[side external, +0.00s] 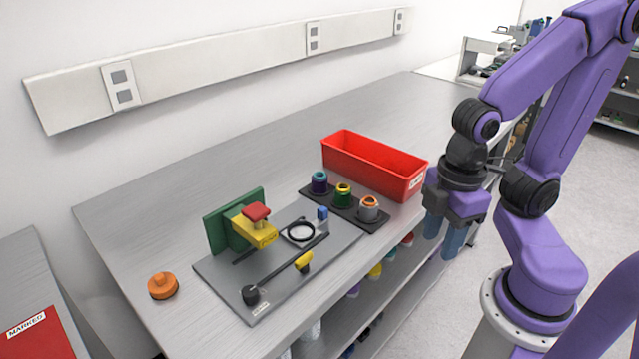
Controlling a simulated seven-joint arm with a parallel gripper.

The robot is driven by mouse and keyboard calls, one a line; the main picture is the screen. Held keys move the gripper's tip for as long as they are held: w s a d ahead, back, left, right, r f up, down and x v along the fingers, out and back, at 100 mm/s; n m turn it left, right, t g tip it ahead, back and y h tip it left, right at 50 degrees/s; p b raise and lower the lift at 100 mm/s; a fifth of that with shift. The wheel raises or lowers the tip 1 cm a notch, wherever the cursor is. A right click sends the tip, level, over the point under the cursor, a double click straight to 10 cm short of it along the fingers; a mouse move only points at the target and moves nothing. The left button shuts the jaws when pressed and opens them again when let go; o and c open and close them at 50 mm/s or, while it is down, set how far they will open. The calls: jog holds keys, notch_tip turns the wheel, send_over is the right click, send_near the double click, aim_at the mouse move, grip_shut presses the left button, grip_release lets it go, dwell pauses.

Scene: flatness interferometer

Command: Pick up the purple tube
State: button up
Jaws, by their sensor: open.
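A small purple tube (319,184) with a teal top stands upright at the left end of a dark holder (327,200). A green tube with a yellow top (343,195) and a grey tube with an orange top (368,208) stand beside it in the same holder. My gripper (443,242) hangs pointing down to the right of the holder, off the bench's front edge, with blue-grey fingers. It is open and apart from the purple tube, with nothing seen between its fingers.
A red bin (375,168) stands behind the holder. A grey plate (222,279) to its left carries a green block (214,232), a yellow-and-red piece (256,225), a black ring (300,231) and a rod. An orange knob (162,286) lies far left. The bench behind is clear.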

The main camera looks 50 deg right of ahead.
jog(key=o, duration=0.6)
jog(key=n+t+h, duration=0.4)
jog(key=n+h, duration=0.5)
jog(key=h, duration=0.4)
send_over(319, 178)
jog(key=a, duration=0.2)
notch_tip(319, 178, down, 5)
notch_tip(319, 178, down, 5)
jog(key=shift+d, duration=0.15)
jog(key=shift+f+x, duration=0.2)
jog(key=shift+x, duration=1.15)
jog(key=shift+f+x, duration=0.15)
jog(key=shift+x, duration=1.2)
